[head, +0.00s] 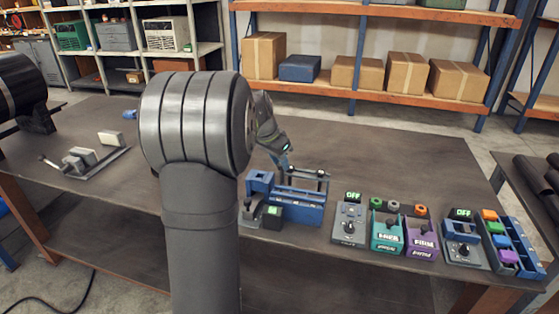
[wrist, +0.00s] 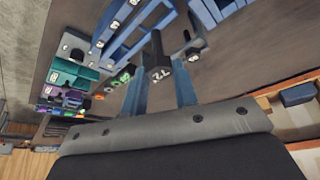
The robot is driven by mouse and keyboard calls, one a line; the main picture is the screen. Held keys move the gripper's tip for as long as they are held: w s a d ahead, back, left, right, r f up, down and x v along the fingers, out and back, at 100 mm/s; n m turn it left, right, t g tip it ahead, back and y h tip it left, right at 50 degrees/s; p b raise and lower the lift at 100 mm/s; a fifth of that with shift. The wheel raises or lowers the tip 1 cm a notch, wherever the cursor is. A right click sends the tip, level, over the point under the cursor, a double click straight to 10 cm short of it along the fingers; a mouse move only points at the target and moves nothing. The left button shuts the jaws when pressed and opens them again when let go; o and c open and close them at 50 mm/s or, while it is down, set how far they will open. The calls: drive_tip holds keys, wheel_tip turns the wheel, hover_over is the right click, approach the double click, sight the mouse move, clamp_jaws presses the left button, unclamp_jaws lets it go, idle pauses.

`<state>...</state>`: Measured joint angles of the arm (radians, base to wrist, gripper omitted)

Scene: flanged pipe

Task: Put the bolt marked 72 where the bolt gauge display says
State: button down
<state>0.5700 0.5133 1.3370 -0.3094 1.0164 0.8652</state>
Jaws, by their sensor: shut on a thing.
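My gripper (wrist: 160,84) is shut on a dark bolt (wrist: 157,52) in the wrist view. The bolt's head faces the camera and carries a pale mark that looks like 72. In the head view my gripper (head: 284,163) is above the back of a blue rack (head: 298,208) on the bench; the bolt is too small to make out there. A small green-lit display (head: 273,211) stands at the rack's left front, beside a blue frame (head: 260,182). Its characters are too small to read.
Right of the rack stand a grey knob box (head: 348,227) with an OFF display, a teal bin (head: 386,233), a purple bin (head: 421,240) and another OFF unit (head: 462,242). A tray of coloured blocks (head: 502,240) is far right. The bench behind them is clear.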

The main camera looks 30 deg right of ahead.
sight(281, 178)
drive_tip(key=shift+f, duration=0.15)
idle(0.4)
drive_tip(key=shift+f, duration=1.05)
drive_tip(key=shift+f, duration=0.1)
drive_tip(key=shift+f, duration=1.6)
drive_tip(key=shift+f, duration=1.2)
drive_tip(key=c, duration=0.7)
unclamp_jaws()
drive_tip(key=shift+o, duration=0.2)
